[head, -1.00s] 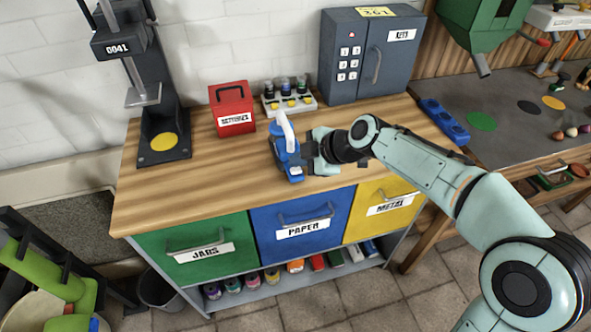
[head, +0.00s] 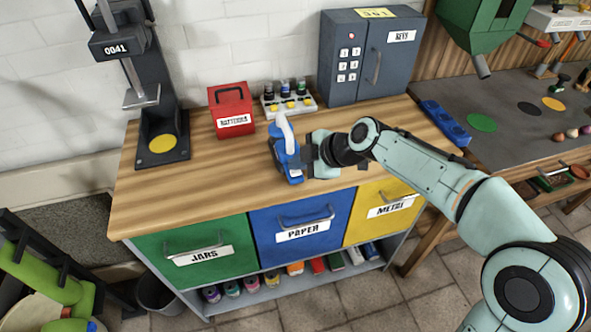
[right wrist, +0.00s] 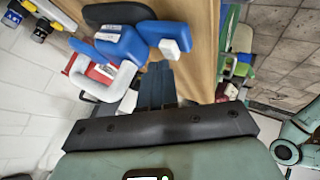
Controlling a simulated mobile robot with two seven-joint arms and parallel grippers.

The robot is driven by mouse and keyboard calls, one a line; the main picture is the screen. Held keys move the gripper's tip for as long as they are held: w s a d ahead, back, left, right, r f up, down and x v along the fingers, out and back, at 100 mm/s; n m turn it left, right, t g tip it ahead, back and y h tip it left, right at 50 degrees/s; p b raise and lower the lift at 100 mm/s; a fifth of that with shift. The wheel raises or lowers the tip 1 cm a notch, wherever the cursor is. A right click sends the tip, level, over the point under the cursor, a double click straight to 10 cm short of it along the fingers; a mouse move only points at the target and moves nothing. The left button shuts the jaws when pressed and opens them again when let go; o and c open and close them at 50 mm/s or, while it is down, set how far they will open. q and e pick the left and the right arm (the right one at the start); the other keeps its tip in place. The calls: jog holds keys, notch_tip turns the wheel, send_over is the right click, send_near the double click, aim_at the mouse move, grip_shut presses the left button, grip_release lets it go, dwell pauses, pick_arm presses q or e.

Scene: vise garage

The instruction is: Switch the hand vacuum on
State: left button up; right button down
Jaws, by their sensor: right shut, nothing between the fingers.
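The hand vacuum (head: 290,165), blue with a white handle, stands on the wooden top of the workbench, near its front edge. My right gripper (head: 306,153) is at its right side, fingers shut and pointing at it; in the head view they seem to touch or nearly touch it. In the right wrist view the shut dark fingers (right wrist: 158,84) end just below the blue vacuum body (right wrist: 125,45). I cannot tell whether they press a switch. My left gripper is not in view.
A red batteries box (head: 233,112), a rack of small bottles (head: 289,104) and a grey key cabinet (head: 371,58) stand behind. A dark press-like stand (head: 165,125) is at the left. The bench top left of the vacuum is clear.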

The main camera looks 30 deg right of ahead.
aim_at(299, 173)
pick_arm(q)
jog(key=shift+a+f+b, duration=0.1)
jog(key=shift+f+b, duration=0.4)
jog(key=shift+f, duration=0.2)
pick_arm(e)
jog(key=shift+f, duration=0.5)
jog(key=shift+r, duration=0.1)
pick_arm(q)
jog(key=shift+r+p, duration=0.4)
jog(key=shift+p, duration=0.05)
pick_arm(e)
jog(key=shift+r, duration=0.9)
jog(key=shift+r+p, duration=0.3)
jog(key=shift+r, duration=0.15)
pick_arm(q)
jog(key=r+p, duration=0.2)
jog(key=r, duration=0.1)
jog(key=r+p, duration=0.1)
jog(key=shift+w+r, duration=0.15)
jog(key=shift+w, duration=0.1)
pick_arm(e)
notch_tip(299, 173, up, 5)
jog(key=shift+r, duration=0.15)
